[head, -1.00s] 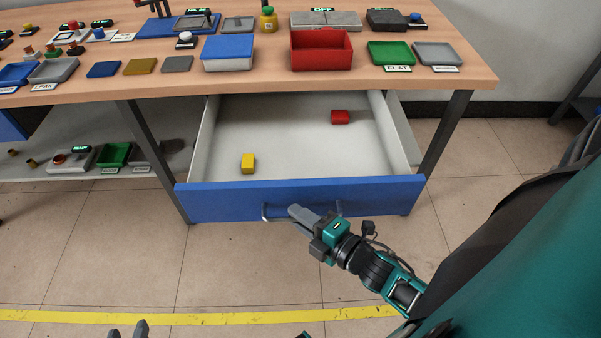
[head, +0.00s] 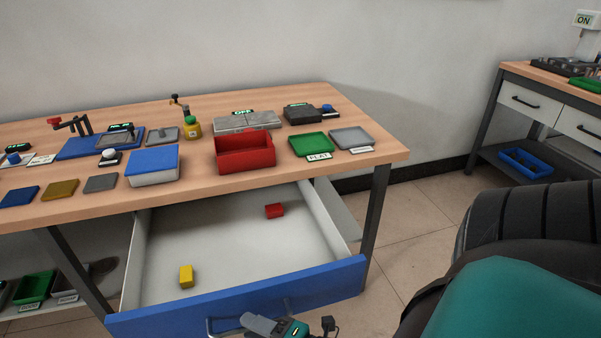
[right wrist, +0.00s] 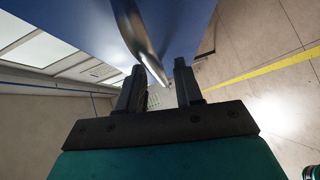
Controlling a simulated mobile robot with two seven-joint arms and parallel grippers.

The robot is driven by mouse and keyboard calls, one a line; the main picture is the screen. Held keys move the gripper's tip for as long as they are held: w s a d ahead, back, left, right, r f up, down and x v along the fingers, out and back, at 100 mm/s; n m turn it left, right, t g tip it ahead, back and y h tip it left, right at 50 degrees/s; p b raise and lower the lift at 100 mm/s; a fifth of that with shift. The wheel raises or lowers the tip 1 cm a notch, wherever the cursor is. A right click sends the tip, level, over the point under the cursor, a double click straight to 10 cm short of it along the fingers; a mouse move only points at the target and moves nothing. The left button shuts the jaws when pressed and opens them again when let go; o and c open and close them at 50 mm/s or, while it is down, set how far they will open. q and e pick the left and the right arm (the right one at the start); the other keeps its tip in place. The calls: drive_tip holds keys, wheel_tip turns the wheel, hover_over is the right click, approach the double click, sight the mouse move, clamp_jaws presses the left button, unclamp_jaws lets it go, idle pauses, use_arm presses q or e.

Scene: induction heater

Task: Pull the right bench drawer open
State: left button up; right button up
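The blue-fronted drawer (head: 318,284) under the right part of the wooden bench (head: 350,165) stands pulled well out, its pale inside showing. Its metal handle (head: 211,326) is at the bottom edge of the head view, partly hidden by my right gripper (head: 252,321). In the right wrist view the handle (right wrist: 143,42) runs down to the space between the fingers of my right gripper (right wrist: 158,78). The fingers are apart, with a visible gap beside the bar. My left gripper is out of view.
A yellow block (head: 186,276) and a red block (head: 274,211) lie in the drawer. A red bin (head: 245,152), a blue-lidded box (head: 153,165) and several trays stand on the bench. Another bench with white drawers (head: 530,103) is at the right. Floor right of the drawer is clear.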

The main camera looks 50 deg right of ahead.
drive_tip(key=v, duration=1.1)
drive_tip(key=shift+s, duration=0.2)
drive_tip(key=shift+w+r+p, duration=0.1)
drive_tip(key=shift+r+p, duration=0.1)
drive_tip(key=shift+p, duration=0.1)
